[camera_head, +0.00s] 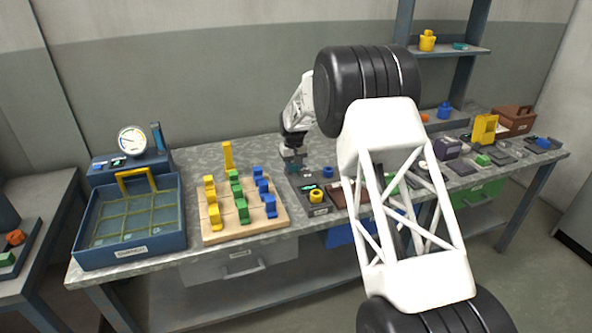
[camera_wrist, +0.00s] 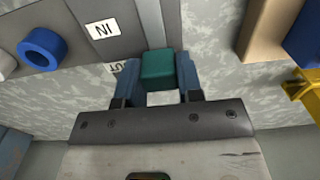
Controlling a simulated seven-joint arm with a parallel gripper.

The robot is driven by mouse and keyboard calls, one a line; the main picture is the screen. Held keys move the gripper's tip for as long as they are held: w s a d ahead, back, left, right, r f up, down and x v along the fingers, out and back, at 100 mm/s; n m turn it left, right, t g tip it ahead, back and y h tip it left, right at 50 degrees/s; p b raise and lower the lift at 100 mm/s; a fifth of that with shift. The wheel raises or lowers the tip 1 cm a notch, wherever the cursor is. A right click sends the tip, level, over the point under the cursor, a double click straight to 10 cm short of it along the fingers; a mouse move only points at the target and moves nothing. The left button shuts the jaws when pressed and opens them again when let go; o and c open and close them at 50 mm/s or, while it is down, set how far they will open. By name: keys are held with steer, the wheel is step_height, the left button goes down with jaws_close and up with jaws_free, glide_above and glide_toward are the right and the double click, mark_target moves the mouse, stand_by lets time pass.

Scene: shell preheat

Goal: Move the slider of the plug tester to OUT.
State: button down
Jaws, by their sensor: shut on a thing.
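The plug tester is a dark grey panel (camera_head: 300,183) on the bench, left of my arm in the head view. In the wrist view its grey face (camera_wrist: 70,50) fills the upper left, with a white IN label (camera_wrist: 103,28) upside down. The slider's teal block (camera_wrist: 158,70) sits between the two blue fingers of my gripper (camera_wrist: 158,82), which is shut on it. The block is below and right of the IN label in that view. A second label (camera_wrist: 117,67) is partly hidden by the left finger. I see no readable OUT label. In the head view my gripper (camera_head: 291,158) is at the panel's far end.
A blue ring (camera_wrist: 42,48) is on the tester; a yellow ring (camera_head: 316,195) is at its near end. A wooden board (camera_head: 273,222) with coloured blocks stands close at left, a blue basket (camera_head: 130,247) beyond it. Several small items lie to the right.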

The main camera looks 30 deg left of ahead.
steer(key=shift+w+a, duration=0.35)
steer(key=shift+w, duration=0.05)
steer(key=c, duration=0.8)
jaws_free()
steer(key=shift+o, duration=0.2)
steer(key=shift+r, duration=3.9)
steer(key=shift+d+r, duration=0.1)
